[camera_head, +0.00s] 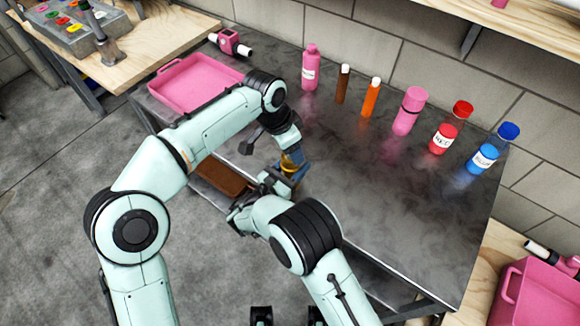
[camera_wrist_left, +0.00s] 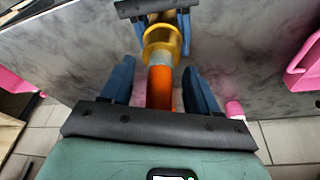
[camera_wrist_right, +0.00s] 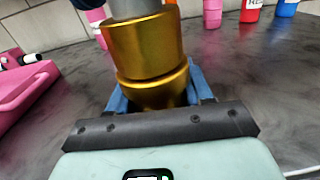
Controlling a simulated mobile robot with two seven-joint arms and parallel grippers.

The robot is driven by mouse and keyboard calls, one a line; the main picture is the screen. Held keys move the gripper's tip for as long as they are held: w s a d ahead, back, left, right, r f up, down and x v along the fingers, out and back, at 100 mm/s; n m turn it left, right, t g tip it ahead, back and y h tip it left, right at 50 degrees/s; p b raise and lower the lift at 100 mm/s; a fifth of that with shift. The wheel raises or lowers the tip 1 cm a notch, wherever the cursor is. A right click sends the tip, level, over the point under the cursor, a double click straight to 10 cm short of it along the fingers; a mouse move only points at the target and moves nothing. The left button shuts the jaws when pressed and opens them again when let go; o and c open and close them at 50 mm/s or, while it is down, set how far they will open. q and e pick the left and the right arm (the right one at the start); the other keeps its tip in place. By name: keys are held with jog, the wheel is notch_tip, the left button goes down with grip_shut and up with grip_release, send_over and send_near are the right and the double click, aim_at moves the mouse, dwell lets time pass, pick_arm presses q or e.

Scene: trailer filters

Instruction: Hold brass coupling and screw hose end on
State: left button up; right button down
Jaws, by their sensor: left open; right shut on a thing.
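The brass coupling (camera_wrist_right: 150,50) stands roughly upright in my right gripper (camera_wrist_right: 150,92), whose blue fingers are shut on its lower part. A grey hose end (camera_wrist_right: 135,8) sits at the top of the coupling. In the left wrist view the grey end (camera_wrist_left: 159,60) meets the brass ring (camera_wrist_left: 160,38), and an orange hose (camera_wrist_left: 160,92) runs back from it. My left gripper (camera_wrist_left: 162,85) is open, its blue fingers on either side of the hose with gaps. In the head view the coupling (camera_head: 291,163) is small and partly hidden between both grippers.
The dark table (camera_head: 390,210) is clear to the right of my grippers. A pink tray (camera_head: 160,90) and a pink clamp-like device (camera_head: 229,41) are at its left. Several bottles, including a red one (camera_head: 445,138) and a blue one (camera_head: 483,160), line the back.

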pick_arm(q)
jog(key=v, duration=1.2)
pick_arm(e)
jog(key=shift+c, duration=2)
grip_release()
pick_arm(q)
jog(key=shift+f+b, duration=0.45)
jog(key=shift+f, duration=0.15)
pick_arm(e)
jog(key=v, duration=1.3)
jog(key=shift+s+a, duration=0.15)
